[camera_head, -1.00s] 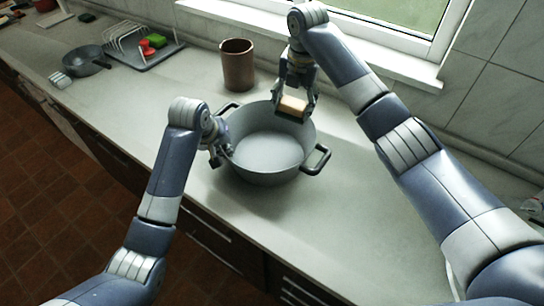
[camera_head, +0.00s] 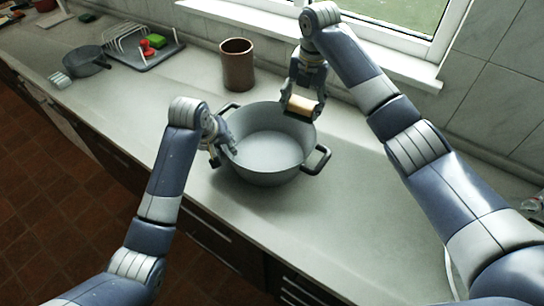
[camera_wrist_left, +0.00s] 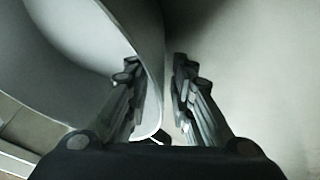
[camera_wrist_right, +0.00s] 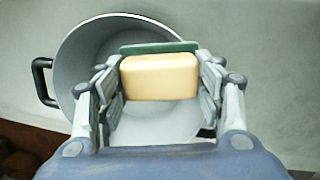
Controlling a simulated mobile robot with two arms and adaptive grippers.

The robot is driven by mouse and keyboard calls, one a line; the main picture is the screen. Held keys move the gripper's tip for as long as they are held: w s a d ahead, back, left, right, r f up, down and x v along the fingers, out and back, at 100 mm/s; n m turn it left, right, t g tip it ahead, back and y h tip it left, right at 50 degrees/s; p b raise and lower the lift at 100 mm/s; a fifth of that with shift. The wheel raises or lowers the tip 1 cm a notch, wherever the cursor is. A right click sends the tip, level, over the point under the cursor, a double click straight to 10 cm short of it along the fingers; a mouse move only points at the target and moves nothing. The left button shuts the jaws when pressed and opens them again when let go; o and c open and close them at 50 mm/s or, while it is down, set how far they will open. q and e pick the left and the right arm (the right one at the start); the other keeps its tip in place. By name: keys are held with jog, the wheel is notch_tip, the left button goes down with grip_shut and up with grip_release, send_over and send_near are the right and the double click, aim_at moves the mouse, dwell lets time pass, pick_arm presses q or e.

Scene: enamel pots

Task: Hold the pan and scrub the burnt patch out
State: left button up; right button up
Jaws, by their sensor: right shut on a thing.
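The grey pan (camera_head: 268,181) with two dark handles stands upright on the counter. No dark burnt patch shows on its pale inner floor in the head view. My left gripper (camera_head: 225,152) is open at the pan's left wall. In the left wrist view, the pan's wall (camera_wrist_left: 150,45) runs between the fingers of this gripper (camera_wrist_left: 160,90), with a gap beside it. My right gripper (camera_head: 303,106) is shut on a tan sponge (camera_wrist_right: 160,78) with a green layer (camera_wrist_right: 158,48) on its far side. It holds the sponge above the pan's back right rim.
A brown cup (camera_head: 238,65) stands behind the pan. A dish rack (camera_head: 137,50) with red and green items and a small dark pan (camera_head: 86,61) are at the back left. The counter right of the pan is clear; the window wall is close behind.

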dwell(0.4)
